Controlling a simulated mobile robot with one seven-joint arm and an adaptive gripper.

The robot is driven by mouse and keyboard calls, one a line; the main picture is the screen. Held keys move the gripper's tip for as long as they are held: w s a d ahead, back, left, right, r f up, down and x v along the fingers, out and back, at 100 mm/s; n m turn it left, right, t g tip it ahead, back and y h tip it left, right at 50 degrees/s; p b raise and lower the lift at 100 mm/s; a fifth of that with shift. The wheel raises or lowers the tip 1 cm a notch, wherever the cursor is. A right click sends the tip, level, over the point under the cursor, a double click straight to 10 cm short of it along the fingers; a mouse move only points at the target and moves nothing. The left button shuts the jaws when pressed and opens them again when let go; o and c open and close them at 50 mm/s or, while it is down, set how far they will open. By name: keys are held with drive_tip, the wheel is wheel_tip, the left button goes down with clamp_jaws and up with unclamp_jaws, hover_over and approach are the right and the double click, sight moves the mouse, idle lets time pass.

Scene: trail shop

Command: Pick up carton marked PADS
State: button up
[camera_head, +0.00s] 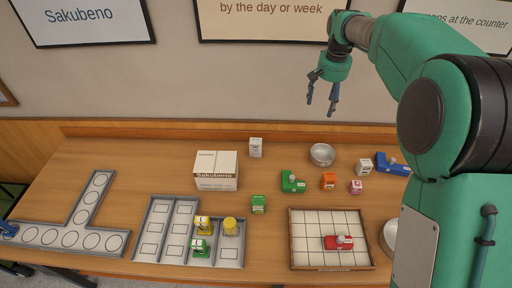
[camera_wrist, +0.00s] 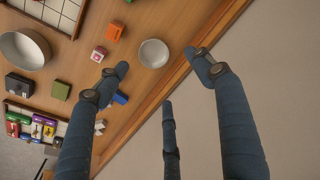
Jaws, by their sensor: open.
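Several small cartons stand on the wooden counter, and their lettering is too small for me to tell which is marked PADS. In the head view they are a white carton (camera_head: 256,147) at the back, another white one (camera_head: 364,166) at right, an orange one (camera_head: 328,181), a pink one (camera_head: 355,187) and a green one (camera_head: 258,204). The wrist view shows an orange carton (camera_wrist: 115,31) and a pink one (camera_wrist: 98,54). My gripper (camera_head: 321,104) is open and empty, high above the counter's back edge, apart from every carton. Its spread fingers (camera_wrist: 156,64) show in the wrist view.
A large white Sakubeno box (camera_head: 215,184), a metal bowl (camera_head: 322,154), a green piece (camera_head: 292,182) and a blue piece (camera_head: 393,165) stand around the cartons. A gridded tray (camera_head: 305,255) holds a red item (camera_head: 338,242). A grey compartment tray (camera_head: 146,246) is at front.

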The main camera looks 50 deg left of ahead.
drive_tip(key=s+a+f+n+p, duration=0.1)
drive_tip(key=s+a+f, duration=0.3)
drive_tip(key=a+f, duration=0.7)
drive_tip(key=n+g+h+p, duration=0.1)
approach(256, 140)
drive_tip(key=shift+s, duration=0.15)
drive_tip(key=shift+f+b, duration=0.6)
drive_tip(key=shift+f, duration=3.65)
drive_tip(key=shift+s+d+f+b, duration=0.1)
drive_tip(key=shift+f+b, duration=0.25)
drive_tip(key=shift+f, duration=1)
drive_tip(key=shift+d+f+b, duration=0.1)
drive_tip(key=shift+f+b, duration=0.25)
drive_tip(key=shift+f, duration=0.95)
